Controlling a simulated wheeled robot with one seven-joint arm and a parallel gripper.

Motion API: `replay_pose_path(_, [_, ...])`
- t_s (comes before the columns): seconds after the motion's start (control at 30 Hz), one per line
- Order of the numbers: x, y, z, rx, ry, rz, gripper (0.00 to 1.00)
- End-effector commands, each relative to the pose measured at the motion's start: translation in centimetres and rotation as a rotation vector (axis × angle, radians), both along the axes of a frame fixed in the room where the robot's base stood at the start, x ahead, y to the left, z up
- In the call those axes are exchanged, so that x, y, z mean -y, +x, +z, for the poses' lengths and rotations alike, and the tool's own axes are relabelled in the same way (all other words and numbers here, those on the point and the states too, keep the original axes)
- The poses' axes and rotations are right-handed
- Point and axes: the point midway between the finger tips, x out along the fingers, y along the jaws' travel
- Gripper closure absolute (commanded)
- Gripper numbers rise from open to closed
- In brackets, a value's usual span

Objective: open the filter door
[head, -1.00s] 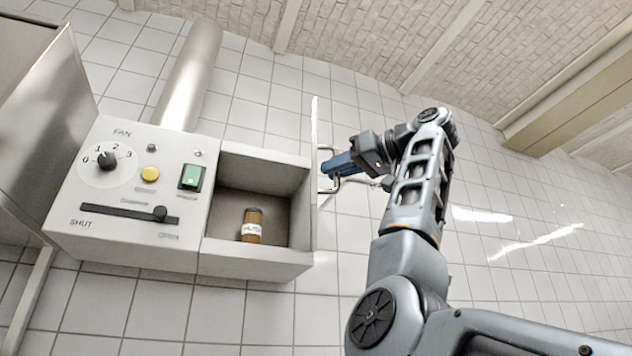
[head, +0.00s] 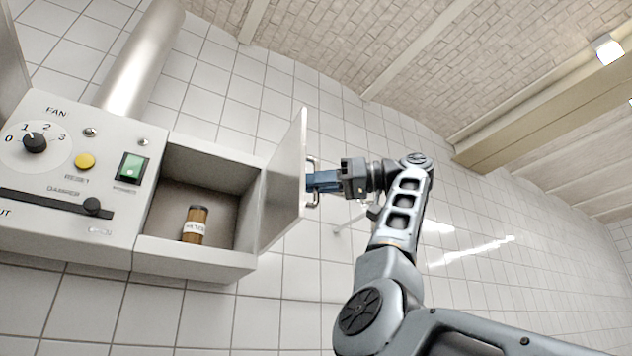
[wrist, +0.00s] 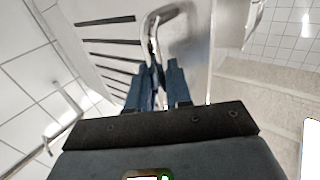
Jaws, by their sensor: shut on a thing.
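The filter door (head: 284,183) is a pale flat panel on the right side of the open filter box (head: 195,268). It stands swung out from the box, and its inner face shows in the head view. My gripper (head: 312,182) has blue fingers and is shut on the metal handle (head: 313,165) on the door's outer side. In the wrist view my fingers (wrist: 158,75) close around the bent metal handle (wrist: 153,28). The fingers hide part of the handle.
A small brown labelled jar (head: 195,225) stands inside the box. Left of it is a control panel (head: 60,215) with a fan dial, a yellow button, a green switch and a damper slider. A metal duct (head: 142,60) rises above. Tiled wall lies behind.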

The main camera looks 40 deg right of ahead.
Motion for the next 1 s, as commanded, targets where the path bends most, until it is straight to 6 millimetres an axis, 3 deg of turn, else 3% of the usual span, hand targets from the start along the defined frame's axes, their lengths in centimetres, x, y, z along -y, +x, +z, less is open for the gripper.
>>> replay_pose_path(0.03, [0.0,0.1,0.2,0.003,0.005,-0.003,1.0])
replay_pose_path(0.07, [-0.1,0.1,0.2,0.003,0.005,-0.003,0.79])
replay_pose_path(0.23, [-0.1,0.1,0.2,0.002,0.003,-0.002,0.63])
replay_pose_path(0.57, [0.4,-0.4,0.0,0.002,0.003,-0.003,0.63])
replay_pose_path(1.0, [4.3,-5.4,0.0,0.002,0.002,-0.004,0.63])
